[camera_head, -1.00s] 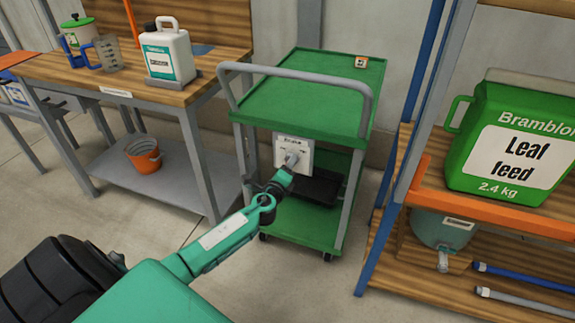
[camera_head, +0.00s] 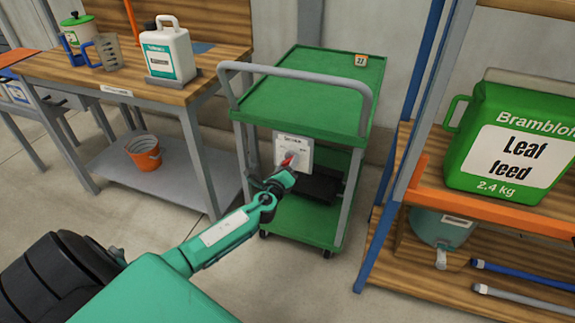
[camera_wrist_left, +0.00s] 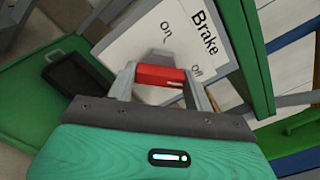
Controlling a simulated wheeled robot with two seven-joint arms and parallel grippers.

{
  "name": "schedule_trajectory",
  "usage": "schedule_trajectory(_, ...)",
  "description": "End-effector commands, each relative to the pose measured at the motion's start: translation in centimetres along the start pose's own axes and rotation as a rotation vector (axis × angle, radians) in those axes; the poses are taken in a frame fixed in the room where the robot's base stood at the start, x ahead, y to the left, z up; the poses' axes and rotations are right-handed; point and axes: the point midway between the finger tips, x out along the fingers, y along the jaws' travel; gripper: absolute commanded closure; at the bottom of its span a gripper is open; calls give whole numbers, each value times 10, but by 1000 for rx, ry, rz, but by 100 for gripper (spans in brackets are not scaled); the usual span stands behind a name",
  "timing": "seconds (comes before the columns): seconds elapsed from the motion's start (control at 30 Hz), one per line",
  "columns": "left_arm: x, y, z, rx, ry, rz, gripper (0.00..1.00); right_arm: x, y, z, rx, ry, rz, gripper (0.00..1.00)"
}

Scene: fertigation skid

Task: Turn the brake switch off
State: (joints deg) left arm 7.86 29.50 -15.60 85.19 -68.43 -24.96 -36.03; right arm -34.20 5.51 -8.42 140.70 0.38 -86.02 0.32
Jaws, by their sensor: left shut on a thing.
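The brake switch plate (camera_head: 306,152) is a white panel on the front of the green cart, below its top deck. In the left wrist view the plate (camera_wrist_left: 213,48) reads "Brake", with "On" and "Off" marks. The switch's red handle (camera_wrist_left: 160,76) is between my left gripper's (camera_wrist_left: 160,83) fingers, which are shut on it. A grey part of the switch shows just beyond the handle. I cannot tell exactly which mark the switch points to. In the head view the left gripper (camera_head: 285,171) reaches the plate from below and partly hides the handle. My right gripper is not in view.
The green cart (camera_head: 300,97) has a grey push handle and a lower shelf with a black tray (camera_head: 318,187). A wooden bench (camera_head: 120,85) stands at the left, a rack with a green leaf feed canister (camera_head: 512,130) at the right. Open floor lies in front.

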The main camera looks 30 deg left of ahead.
Motion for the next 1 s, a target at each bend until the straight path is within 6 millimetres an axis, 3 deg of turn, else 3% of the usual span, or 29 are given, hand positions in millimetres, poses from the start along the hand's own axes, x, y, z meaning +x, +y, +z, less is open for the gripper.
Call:
schedule_trajectory(0.07,-1,1,-2,3,4,1,71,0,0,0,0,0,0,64)
schedule_trajectory(0.1,-1,1,-2,3,4,1,47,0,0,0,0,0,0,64)
schedule_trajectory(0.2,-1,1,-2,2,3,1,27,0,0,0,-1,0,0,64)
schedule_trajectory(0.63,-9,1,-1,0,2,0,27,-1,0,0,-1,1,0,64)
schedule_trajectory(1.0,-71,1,-2,-1,5,1,27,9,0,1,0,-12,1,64)
